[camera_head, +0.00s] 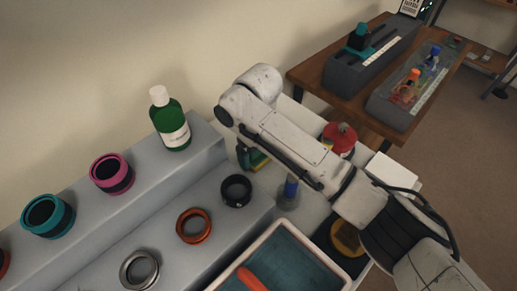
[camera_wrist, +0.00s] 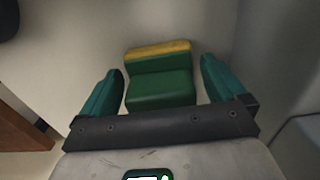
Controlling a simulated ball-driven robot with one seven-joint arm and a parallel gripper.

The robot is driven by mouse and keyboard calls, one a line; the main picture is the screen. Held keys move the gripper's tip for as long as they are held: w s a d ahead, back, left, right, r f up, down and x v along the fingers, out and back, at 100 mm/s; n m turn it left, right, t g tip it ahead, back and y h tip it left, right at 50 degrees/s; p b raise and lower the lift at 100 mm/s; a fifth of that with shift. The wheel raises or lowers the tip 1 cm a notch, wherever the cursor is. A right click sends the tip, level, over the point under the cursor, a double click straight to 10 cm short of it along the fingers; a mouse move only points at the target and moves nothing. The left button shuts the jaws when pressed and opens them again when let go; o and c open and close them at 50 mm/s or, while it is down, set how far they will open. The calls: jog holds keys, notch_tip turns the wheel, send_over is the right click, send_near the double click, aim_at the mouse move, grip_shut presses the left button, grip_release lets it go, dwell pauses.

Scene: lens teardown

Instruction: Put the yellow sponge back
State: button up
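In the wrist view, a green block-like thing (camera_wrist: 160,90) with a step in it shows ahead of my gripper. A yellow strip (camera_wrist: 160,49), the only yellow seen there, runs along its far top edge. I cannot tell whether the yellow is a sponge set in a green holder or part of one piece. My gripper (camera_wrist: 162,82) is open, with one teal finger on each side of the green thing and gaps between. In the head view, a green and yellow patch (camera_head: 258,160) shows beside my arm, partly hidden by it.
A grey stepped stand carries a green bottle (camera_head: 172,125), a pink-rimmed ring (camera_head: 111,173), a teal ring (camera_head: 47,216) and other lens rings. A blue-capped bottle (camera_head: 289,190), a red container (camera_head: 340,138) and a tray (camera_head: 237,278) are near my arm. A wall stands behind.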

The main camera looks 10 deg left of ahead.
jog(key=shift+r, duration=0.1)
notch_tip(320, 180, up, 12)
jog(key=shift+r+p, duration=0.1)
jog(key=shift+p, duration=0.4)
dwell(0.5)
